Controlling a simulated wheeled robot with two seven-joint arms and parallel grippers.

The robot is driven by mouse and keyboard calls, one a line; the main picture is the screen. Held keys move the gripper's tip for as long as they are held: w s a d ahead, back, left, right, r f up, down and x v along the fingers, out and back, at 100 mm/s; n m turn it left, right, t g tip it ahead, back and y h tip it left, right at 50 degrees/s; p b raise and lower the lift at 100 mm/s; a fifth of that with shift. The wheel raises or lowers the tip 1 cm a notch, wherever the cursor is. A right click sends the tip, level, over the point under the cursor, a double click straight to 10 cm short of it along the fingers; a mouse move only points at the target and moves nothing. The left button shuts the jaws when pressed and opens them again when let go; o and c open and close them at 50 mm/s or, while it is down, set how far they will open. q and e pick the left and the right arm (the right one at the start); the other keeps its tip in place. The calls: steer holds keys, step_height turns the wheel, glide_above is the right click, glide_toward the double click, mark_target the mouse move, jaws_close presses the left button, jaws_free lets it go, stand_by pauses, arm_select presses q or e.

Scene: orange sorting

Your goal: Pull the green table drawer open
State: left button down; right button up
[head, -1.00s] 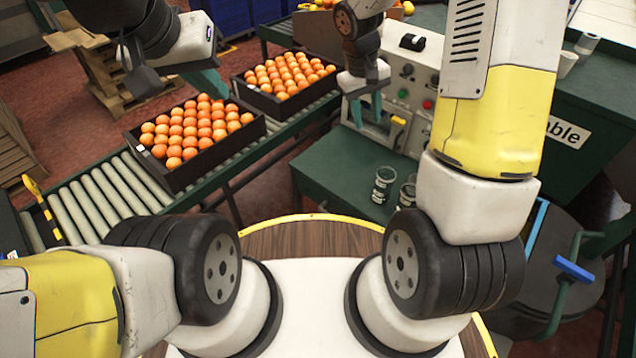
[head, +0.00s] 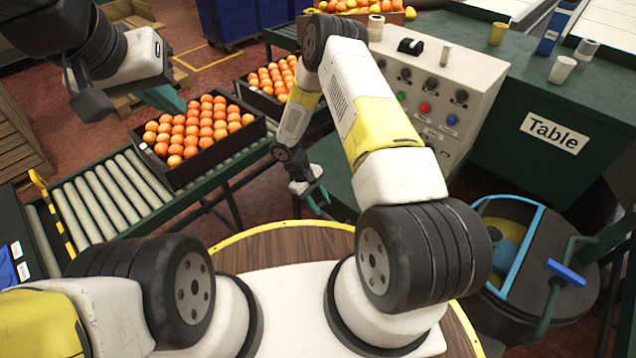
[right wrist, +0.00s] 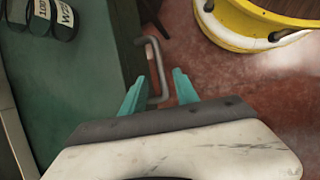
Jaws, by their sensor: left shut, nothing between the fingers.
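The green table (head: 335,158) is low in the middle of the head view, partly hidden behind my right arm. In the right wrist view its green top (right wrist: 95,45) is at the left, and a grey bar handle (right wrist: 153,55) sticks out from its side. My right gripper (right wrist: 160,95) is open, with one teal finger on each side of the handle's lower part; I cannot tell if they touch it. The drawer front is seen too steeply to tell any gap. In the head view, my right gripper (head: 315,200) is beside the table edge. My left gripper (head: 165,98) is shut and empty, above the floor near the oranges.
A black crate of oranges (head: 240,139) stands on the roller conveyor (head: 105,195) at left, with another crate behind. A control panel (head: 440,85) is behind my right arm.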

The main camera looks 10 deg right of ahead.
mark_target(326, 216)
steer(key=x, duration=0.5)
steer(key=shift+f, duration=0.15)
jaws_close()
stand_by(1.3)
